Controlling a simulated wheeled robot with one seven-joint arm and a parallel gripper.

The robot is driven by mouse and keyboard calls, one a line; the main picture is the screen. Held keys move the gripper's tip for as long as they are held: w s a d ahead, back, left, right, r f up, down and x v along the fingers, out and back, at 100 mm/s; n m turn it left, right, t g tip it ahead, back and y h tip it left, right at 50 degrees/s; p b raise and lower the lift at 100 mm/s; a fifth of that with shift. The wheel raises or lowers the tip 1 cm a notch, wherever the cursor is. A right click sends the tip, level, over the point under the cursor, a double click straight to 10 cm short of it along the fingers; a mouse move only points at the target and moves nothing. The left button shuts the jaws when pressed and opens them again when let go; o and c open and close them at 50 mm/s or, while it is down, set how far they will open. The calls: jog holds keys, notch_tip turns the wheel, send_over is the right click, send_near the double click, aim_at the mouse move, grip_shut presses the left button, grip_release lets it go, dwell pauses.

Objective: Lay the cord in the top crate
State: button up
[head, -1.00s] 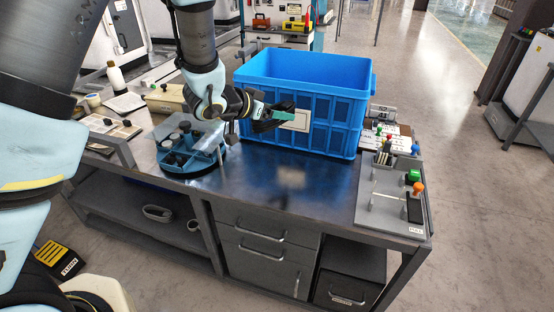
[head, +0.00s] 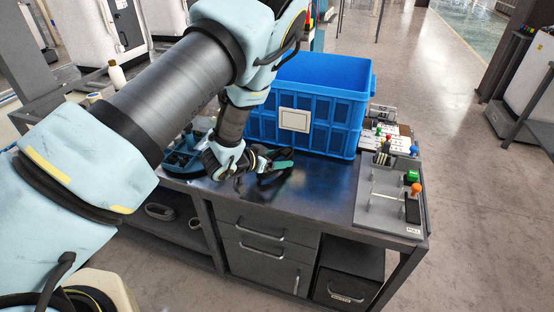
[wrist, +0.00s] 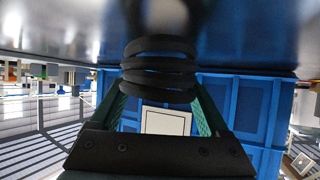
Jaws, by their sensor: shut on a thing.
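The black coiled cord (wrist: 158,68) is between the green fingers of my gripper (wrist: 160,88) in the wrist view, its loops stacked. My gripper (head: 280,164) is shut on it, low over the dark tabletop in front of the crate. In the head view the cord is a dark shape at the fingers, hard to make out. I cannot tell whether it touches the tabletop. The blue crate (head: 338,118) stands upright behind my gripper, with a pale label on its front. It also shows in the wrist view (wrist: 245,115). The crate's floor is hidden.
The dark tabletop (head: 310,190) is clear to the right of my gripper. A grey panel with coloured knobs (head: 385,205) lies at the right edge. A blue round tray (head: 180,160) is partly hidden behind my arm at left.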

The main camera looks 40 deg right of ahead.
jog(key=shift+f, duration=0.35)
jog(key=shift+f, duration=0.1)
jog(key=o, duration=1.4)
jog(key=shift+c, duration=0.2)
